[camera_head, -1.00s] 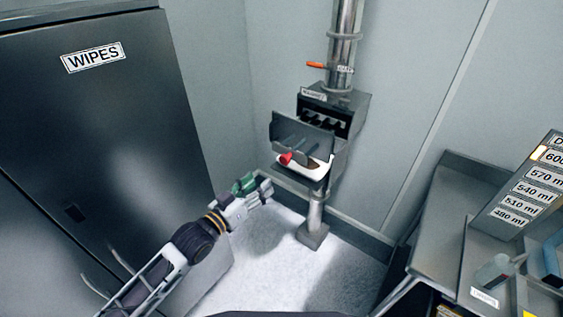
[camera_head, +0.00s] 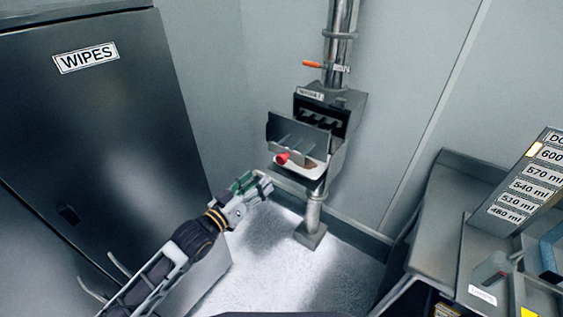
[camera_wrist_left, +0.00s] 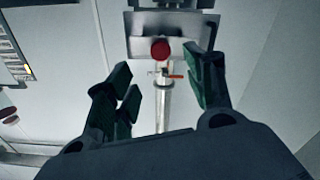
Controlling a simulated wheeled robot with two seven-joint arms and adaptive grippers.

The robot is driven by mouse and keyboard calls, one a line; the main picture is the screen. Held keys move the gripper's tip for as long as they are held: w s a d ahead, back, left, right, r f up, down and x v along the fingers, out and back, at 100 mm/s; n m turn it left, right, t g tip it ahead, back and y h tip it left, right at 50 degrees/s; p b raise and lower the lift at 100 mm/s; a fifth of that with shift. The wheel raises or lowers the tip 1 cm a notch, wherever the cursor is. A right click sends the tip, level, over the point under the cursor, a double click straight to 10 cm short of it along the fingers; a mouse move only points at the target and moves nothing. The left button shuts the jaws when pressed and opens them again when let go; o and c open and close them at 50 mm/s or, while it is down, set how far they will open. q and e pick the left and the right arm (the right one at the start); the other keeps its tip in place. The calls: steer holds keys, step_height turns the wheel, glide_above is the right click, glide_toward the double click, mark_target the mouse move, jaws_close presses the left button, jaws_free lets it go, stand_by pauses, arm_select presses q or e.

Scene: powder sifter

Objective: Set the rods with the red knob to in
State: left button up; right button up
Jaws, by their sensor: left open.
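The red knob (camera_head: 283,158) sits on the front of the pulled-out rod drawer of the grey magnet box (camera_head: 352,100). The drawer's front plate (camera_head: 300,130) stands away from the box, with rods visible behind it. My left gripper (camera_head: 268,186) is below and left of the knob, apart from it. In the left wrist view the red knob (camera_wrist_left: 160,49) shows ahead, between and beyond the open fingers of the left gripper (camera_wrist_left: 165,88). The gripper holds nothing. My right gripper is not in view.
A steel pipe (camera_head: 342,40) with an orange handle (camera_head: 312,64) rises above the box. A dark WIPES cabinet (camera_head: 120,110) stands left; a grey bench (camera_head: 440,215) stands right.

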mark_target(280, 162)
arm_select(q)
steer(key=b+x, duration=0.2)
steer(key=x, duration=0.4)
steer(key=shift+w+d, duration=0.2)
steer(key=shift+w, duration=0.05)
steer(key=shift+b+x, duration=1.1)
steer(key=shift+x, duration=0.85)
steer(key=shift+w+d, duration=0.35)
steer(key=shift+w, duration=0.15)
steer(key=shift+w+d+b, duration=0.3)
steer(key=shift+w+b, duration=0.1)
steer(key=shift+b, duration=0.05)
steer(key=shift+c, duration=1.2)
steer(key=c, duration=0.7)
jaws_close()
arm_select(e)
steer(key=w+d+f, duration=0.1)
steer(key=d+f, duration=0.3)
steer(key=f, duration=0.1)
